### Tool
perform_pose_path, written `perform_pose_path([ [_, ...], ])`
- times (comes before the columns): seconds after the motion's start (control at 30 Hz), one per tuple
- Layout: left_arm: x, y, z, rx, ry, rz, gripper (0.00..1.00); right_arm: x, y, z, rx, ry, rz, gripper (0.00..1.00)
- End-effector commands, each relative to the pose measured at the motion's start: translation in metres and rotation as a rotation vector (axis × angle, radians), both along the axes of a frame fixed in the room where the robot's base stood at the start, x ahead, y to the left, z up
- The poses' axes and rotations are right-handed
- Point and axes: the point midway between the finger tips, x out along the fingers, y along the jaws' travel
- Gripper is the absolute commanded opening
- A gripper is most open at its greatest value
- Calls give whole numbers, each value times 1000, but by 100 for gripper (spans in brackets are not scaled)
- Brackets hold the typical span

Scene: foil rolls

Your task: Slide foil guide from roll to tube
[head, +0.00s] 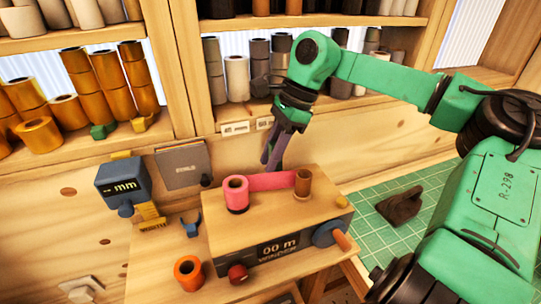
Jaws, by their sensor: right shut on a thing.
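A pink foil roll (236,194) stands upright on the left part of the wooden winder top. A pink foil strip (270,181) stretches from it to a brown tube (302,185) standing on the right. My right gripper (273,160) points down at the far side of the strip, between roll and tube. It is shut on a slim, dark purplish piece, seemingly the foil guide; the fingers and the piece are hard to tell apart. Whether it touches the strip is unclear.
An orange roll (188,271) and a blue gauge (120,182) stand left. A dark lump (402,206) lies on the green mat (372,236). Shelves of rolls line the back.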

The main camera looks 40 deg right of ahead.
Motion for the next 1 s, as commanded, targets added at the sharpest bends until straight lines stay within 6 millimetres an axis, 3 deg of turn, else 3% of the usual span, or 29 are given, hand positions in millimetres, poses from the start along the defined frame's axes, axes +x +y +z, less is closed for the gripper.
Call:
perform_pose_path([
  [0.37,0,0,-1,0,-1,0,50,-3,-10,0,-2,-1,-2,0],
  [0.4,0,0,-1,0,-1,0,50,-3,-10,0,-1,-1,-2,42],
  [0.43,0,0,-1,0,-1,0,50,-3,-10,0,-1,-1,-2,54],
  [0.47,0,0,-1,0,-1,0,50,-3,-10,0,-1,-1,-2,57],
  [0.8,1,0,-2,0,-1,0,50,-3,-10,2,-1,-1,-2,57],
  [1.0,1,0,-6,0,-1,0,50,-6,-22,31,-2,-3,-5,57],
])
